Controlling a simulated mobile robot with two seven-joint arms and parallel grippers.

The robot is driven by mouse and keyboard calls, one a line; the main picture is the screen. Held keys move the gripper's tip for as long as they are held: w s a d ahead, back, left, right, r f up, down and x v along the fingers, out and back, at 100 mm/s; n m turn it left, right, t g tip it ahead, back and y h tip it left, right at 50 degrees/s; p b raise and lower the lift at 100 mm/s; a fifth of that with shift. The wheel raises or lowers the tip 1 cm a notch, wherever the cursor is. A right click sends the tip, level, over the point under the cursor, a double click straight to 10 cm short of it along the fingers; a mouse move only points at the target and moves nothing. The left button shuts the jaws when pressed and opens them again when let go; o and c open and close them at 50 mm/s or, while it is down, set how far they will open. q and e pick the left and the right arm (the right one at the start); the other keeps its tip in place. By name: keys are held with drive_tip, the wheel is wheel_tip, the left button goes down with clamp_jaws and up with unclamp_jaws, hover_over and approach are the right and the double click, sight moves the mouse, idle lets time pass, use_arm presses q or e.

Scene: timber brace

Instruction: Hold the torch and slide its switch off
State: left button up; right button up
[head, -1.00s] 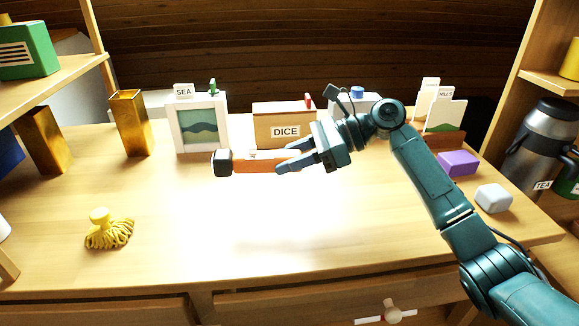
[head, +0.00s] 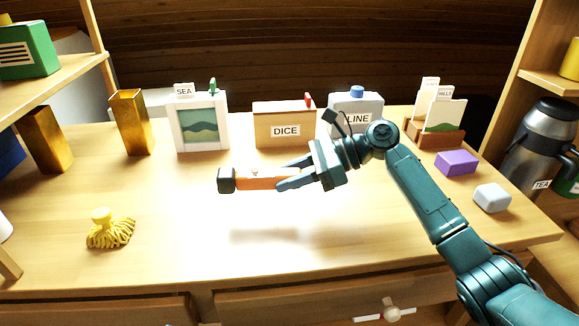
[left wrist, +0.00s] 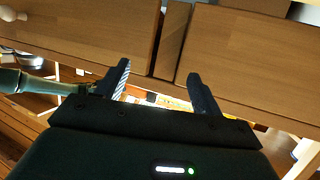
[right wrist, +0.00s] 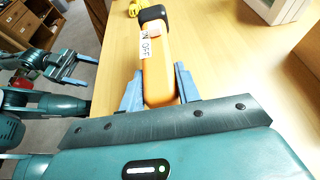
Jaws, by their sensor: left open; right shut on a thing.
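The torch (head: 262,183) is orange with a black head pointing left in the head view. My right gripper (head: 279,175) is shut around its body and holds it above the desk, roughly level. In the right wrist view the torch (right wrist: 158,78) lies between the fingers, with a white ON/OFF label (right wrist: 146,46) near its head. The exact switch position is too small to tell. My left gripper (left wrist: 158,78) is open and empty, in front of the desk's drawers. It also shows apart from the torch in the right wrist view (right wrist: 88,72).
A DICE box (head: 285,128), a SEA frame (head: 203,127) and a LINE box (head: 360,116) stand at the back. A yellow tasselled thing (head: 109,232) lies front left. A purple block (head: 457,163) and pale block (head: 492,198) are right. The desk's middle (head: 300,245) is clear.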

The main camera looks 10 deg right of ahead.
sight(289, 207)
drive_tip(key=shift+f, duration=2.9)
drive_tip(key=shift+f, duration=0.15)
drive_tip(key=o, duration=1.2)
drive_tip(key=shift+o, duration=0.2)
